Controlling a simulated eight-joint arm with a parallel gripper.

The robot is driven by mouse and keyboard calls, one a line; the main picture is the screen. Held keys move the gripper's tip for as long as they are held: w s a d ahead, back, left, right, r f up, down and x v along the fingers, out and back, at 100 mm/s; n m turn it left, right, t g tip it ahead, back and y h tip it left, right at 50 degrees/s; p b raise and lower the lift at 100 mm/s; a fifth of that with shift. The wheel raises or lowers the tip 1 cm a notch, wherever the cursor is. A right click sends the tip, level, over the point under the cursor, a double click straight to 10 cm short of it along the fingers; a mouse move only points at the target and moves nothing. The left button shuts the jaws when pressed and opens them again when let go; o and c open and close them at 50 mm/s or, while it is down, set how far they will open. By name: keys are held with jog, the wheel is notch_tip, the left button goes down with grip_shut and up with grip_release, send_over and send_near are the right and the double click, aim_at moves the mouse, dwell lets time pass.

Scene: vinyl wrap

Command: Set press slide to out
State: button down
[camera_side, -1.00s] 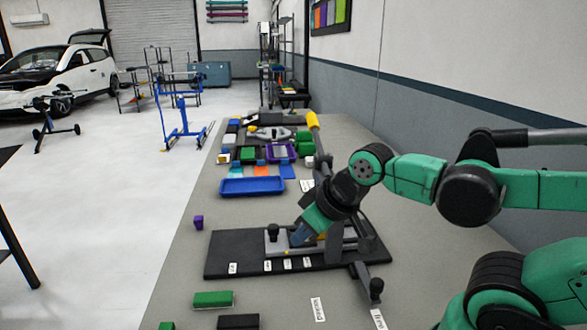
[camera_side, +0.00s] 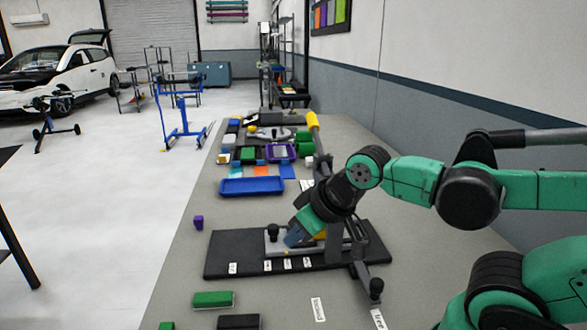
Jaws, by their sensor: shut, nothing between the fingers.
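The press stands on a black base plate (camera_side: 225,250) on the grey bench. Its slide is a light grey plate with a black knob (camera_side: 273,232) at its left end, over the middle of the base. A row of small white labels (camera_side: 287,264) runs along the base's front edge. A lever with a yellow grip (camera_side: 312,119) rises behind my wrist. My gripper (camera_side: 289,241) is shut and points down-left, with its tip just right of the knob, low over the slide. I cannot tell whether it touches the knob. My wrist hides part of the press frame.
A blue tray (camera_side: 252,187) and several coloured blocks lie farther back. A purple block (camera_side: 198,222) sits at the left bench edge. A green block (camera_side: 213,299) and a dark block (camera_side: 238,321) lie in front. A black-knobbed handle (camera_side: 376,287) sticks out front right.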

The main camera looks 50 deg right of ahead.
jog(key=c, duration=0.9)
grip_release()
jog(key=shift+w+r, duration=0.15)
jog(key=o, duration=0.4)
jog(key=shift+w+d+r+n+g, duration=0.15)
jog(key=shift+w+d+r+g, duration=0.15)
jog(key=shift+w, duration=0.2)
jog(key=shift+w+d+r+n+g, duration=0.15)
jog(key=shift+w+d+r+g, duration=0.15)
jog(key=shift+w, duration=0.2)
jog(key=shift+c, duration=0.2)
jog(key=n+g, duration=0.3)
jog(key=g, duration=0.3)
send_over(274, 227)
notch_tip(274, 227, down, 4)
jog(key=shift+a+f, duration=0.1)
jog(key=shift+w+f, duration=0.1)
jog(key=shift+f, duration=3)
grip_shut()
